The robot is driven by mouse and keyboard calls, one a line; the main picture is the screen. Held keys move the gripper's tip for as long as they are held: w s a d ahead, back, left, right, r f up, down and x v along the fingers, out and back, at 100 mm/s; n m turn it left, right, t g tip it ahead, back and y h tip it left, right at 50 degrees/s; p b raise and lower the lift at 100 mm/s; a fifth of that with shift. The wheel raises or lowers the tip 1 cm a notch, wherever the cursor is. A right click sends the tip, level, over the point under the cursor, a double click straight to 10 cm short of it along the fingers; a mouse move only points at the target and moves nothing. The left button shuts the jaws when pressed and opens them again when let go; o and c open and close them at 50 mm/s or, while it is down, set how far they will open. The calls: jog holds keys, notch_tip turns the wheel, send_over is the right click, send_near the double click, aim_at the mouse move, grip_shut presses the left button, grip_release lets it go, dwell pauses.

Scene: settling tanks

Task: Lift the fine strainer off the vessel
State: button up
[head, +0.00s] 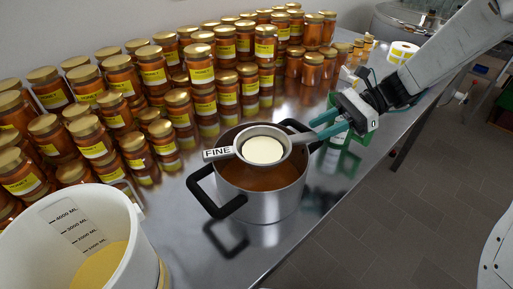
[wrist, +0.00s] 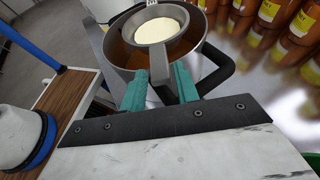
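The fine strainer (head: 263,147) is a round grey metal ring with a cream mesh disc and a tab marked FINE at its left. It lies level across the mouth of the vessel (head: 275,208), a steel pot with black handles and amber liquid inside. The strainer also shows in the wrist view (wrist: 158,28), above the fingertips. My gripper (head: 315,131) is at the strainer's right side, by the vessel's rim. Its two teal fingers (wrist: 160,75) are apart, with a grey strip of the strainer seen between them. Whether they touch it is unclear.
Many honey jars (head: 202,75) with gold lids crowd the back of the steel counter (head: 330,200). A white bucket (head: 45,222) with yellow contents stands at the front left. A green item (head: 345,160) is below my gripper. A label roll (head: 402,52) lies behind it.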

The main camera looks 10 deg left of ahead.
aim_at(303, 136)
jog(key=x, duration=0.4)
jog(key=shift+s+a, duration=0.2)
jog(key=shift+a, duration=0.15)
grip_shut()
